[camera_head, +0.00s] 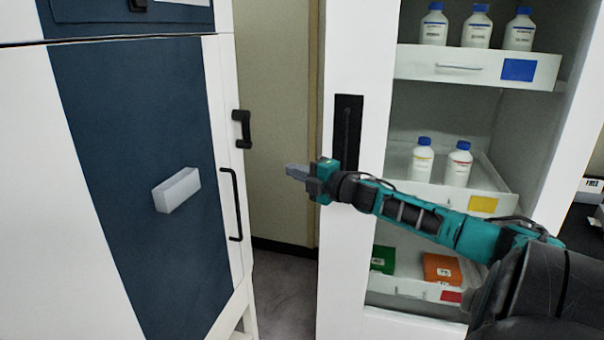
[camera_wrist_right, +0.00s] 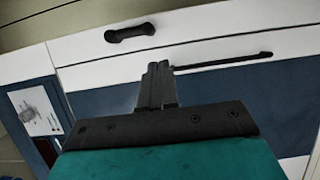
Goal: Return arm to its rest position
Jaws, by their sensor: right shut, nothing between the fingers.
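My right arm (camera_head: 430,219) reaches in from the right in the head view, stretched out across the front of the white cabinet. Its gripper (camera_head: 290,169) is shut and empty, pointing left into the gap between the cabinet and the freeze dryer. In the right wrist view the two fingers (camera_wrist_right: 157,82) lie together with nothing between them. They overlap the freeze dryer's handle in that picture; I cannot tell any contact there, and the head view shows them apart from it. My left gripper is not in view.
The freeze dryer (camera_head: 120,120) stands at left, with black handles (camera_head: 233,205). The white cabinet (camera_head: 345,270) at right has shelves with blue-capped bottles (camera_head: 457,164), and an orange box (camera_head: 441,268) and a green box (camera_head: 383,259) low down. Bare floor (camera_head: 283,285) lies between them.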

